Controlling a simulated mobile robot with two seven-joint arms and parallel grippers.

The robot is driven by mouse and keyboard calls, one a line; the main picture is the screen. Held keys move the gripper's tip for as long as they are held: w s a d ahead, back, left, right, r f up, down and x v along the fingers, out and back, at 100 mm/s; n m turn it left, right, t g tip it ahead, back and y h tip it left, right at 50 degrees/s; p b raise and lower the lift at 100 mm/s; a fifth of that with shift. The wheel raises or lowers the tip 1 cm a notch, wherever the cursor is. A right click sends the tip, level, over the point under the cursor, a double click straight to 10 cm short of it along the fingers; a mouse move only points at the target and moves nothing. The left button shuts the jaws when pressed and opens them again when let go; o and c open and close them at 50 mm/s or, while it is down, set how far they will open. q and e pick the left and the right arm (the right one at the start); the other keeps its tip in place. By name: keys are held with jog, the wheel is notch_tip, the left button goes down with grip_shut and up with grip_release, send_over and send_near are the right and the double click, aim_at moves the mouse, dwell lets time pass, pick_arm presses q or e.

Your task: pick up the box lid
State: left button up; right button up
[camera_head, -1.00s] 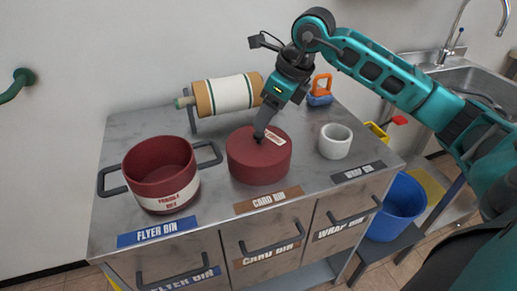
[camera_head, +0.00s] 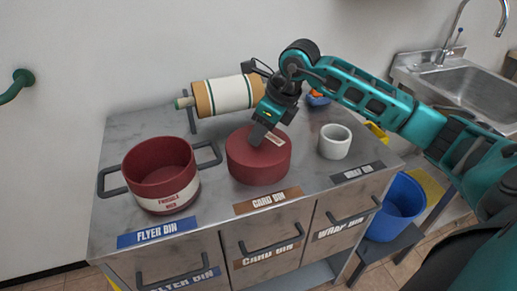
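A dark red round lid-like block (camera_head: 258,163) with a pale label on top stands on the metal counter, right of a dark red open pot (camera_head: 160,176) with two dark side handles and a white printed band. My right gripper (camera_head: 259,137) points down at the top of the red block, its tips at or just above the surface. The fingers overlap in this view, so I cannot tell whether they are apart or hold anything. They hide part of the block's top centre. The block rests level on the counter.
A paper roll (camera_head: 228,95) on a holder stands behind. A white cup (camera_head: 335,141) stands right of the block. Labelled drawers line the counter front (camera_head: 270,241). A blue bucket (camera_head: 397,208) and a sink (camera_head: 470,77) are at the right.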

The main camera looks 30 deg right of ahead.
grip_shut()
dwell(0.3)
jog(key=shift+r, duration=0.15)
